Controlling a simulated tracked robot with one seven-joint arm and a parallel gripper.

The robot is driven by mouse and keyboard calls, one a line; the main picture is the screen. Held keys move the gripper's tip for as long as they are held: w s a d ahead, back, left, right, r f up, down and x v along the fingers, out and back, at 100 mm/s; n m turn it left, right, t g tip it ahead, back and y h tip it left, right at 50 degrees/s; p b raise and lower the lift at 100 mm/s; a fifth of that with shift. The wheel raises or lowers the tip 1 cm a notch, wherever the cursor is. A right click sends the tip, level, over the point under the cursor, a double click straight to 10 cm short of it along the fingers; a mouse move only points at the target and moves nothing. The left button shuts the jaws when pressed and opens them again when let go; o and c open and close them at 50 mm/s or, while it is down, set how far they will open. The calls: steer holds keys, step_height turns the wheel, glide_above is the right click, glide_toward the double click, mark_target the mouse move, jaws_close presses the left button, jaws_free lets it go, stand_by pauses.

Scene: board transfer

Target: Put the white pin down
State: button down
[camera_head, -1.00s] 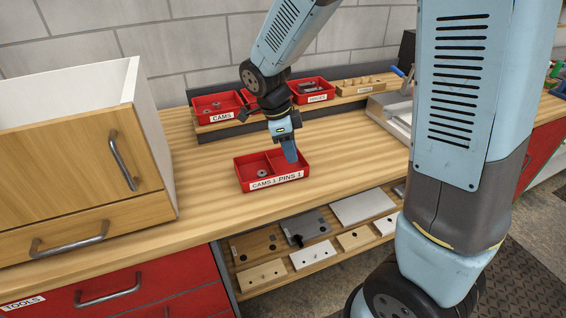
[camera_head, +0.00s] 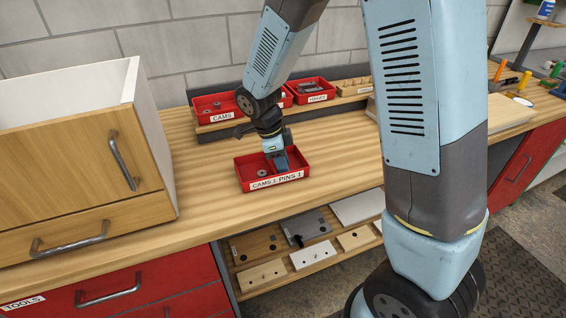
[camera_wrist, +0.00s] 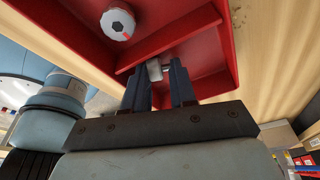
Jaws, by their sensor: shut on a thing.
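The white pin (camera_wrist: 154,70) shows in the wrist view between the fingertips of my gripper (camera_wrist: 161,83), which is shut on it. The pin is inside the pins compartment of the red two-part tray (camera_wrist: 217,84), close to the divider. Whether it touches the tray floor I cannot tell. In the head view my gripper (camera_head: 281,164) reaches down into the right compartment of the tray (camera_head: 244,180), labelled CAMS 1 and PINS 1, and hides the pin. A round cam (camera_wrist: 118,24) lies in the other compartment; it also shows in the head view (camera_head: 262,173).
Red bins (camera_head: 220,117) and a wooden block (camera_head: 352,88) stand on a raised shelf behind the tray. A wooden cabinet (camera_head: 80,165) stands at the left. Several plates lie on the shelf (camera_head: 285,285) below. The bench around the tray is clear.

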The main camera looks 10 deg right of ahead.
steer(key=shift+f, duration=0.1)
steer(key=c, duration=1.2)
jaws_free()
steer(key=v, duration=1.2)
steer(key=shift+s+d+r+n+t+y, duration=0.5)
steer(key=shift+s+d+r+n+t, duration=0.5)
steer(key=shift+s+d+r+n, duration=1.7)
steer(key=shift+s+d+r+n+t+y, duration=0.5)
steer(key=shift+s+d+r+n+t, duration=0.5)
steer(key=shift+s+d+r+n, duration=1.7)
steer(key=shift+s+d+r+n+t+y, duration=0.5)
steer(key=shift+s+d+r+n+t, duration=0.75)
steer(key=shift+s+d+n, duration=2.65)
steer(key=shift+w+d+r+n+g, duration=0.3)
steer(key=shift+w+d, duration=0.2)
steer(key=shift+d, duration=0.1)
